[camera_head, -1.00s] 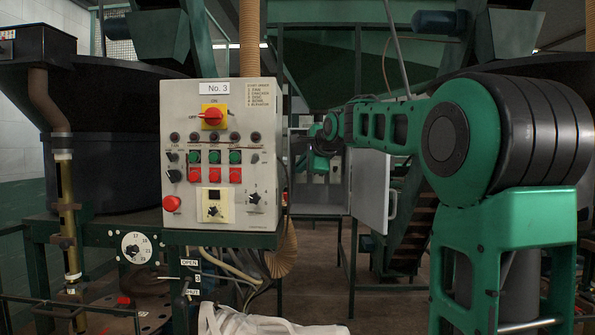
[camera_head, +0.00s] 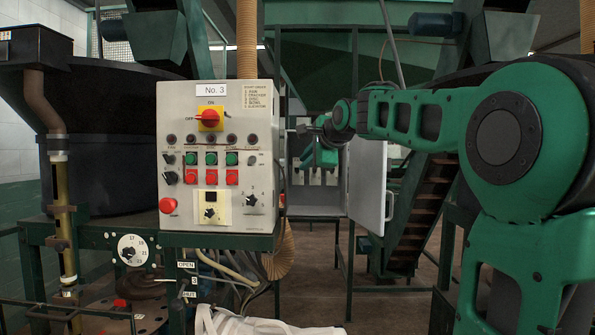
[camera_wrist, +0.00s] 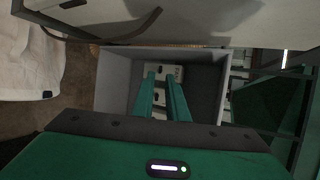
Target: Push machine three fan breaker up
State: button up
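An open grey metal breaker box (camera_head: 316,205) stands beyond the control panel. Its door (camera_head: 368,190) is swung open to the right. My gripper (camera_head: 318,160) is at the box opening in the head view, partly in front of the interior. In the wrist view the box (camera_wrist: 212,85) surrounds my two green fingers (camera_wrist: 162,76), which point inward with a narrow gap between them and nothing held. Small light breaker units (camera_wrist: 173,70) show at the back of the box around the fingertips. Breaker labels and switch positions are too small to read, and contact cannot be told.
A control panel marked No. 3 (camera_head: 216,130), with buttons and a red rotary switch, stands close left of the box. A white bag (camera_head: 255,325) lies low in front. Green stair framing (camera_head: 425,215) is right of the door. Bare floor shows below the box.

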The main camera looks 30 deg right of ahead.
jog(key=shift+v, duration=2.2)
jog(key=s+f+n+g, duration=0.35)
jog(key=s+f, duration=0.35)
jog(key=f, duration=0.5)
jog(key=s+f+n+g, duration=0.35)
jog(key=s+f, duration=0.45)
jog(key=f, duration=0.4)
jog(key=s+a+f+n+g+y, duration=0.1)
jog(key=s+a+f+n+g, duration=0.2)
jog(key=s+f, duration=0.6)
jog(key=s+a+f+n+g+y, duration=0.1)
jog(key=s+a+f+n+g, duration=0.2)
jog(key=s+f, duration=0.6)
jog(key=s+a+n, duration=0.1)
jog(key=s+n, duration=0.1)
jog(key=s, duration=0.2)
jog(key=shift+s+f+n, duration=0.3)
jog(key=shift+s, duration=0.1)
jog(key=shift+a, duration=0.15)
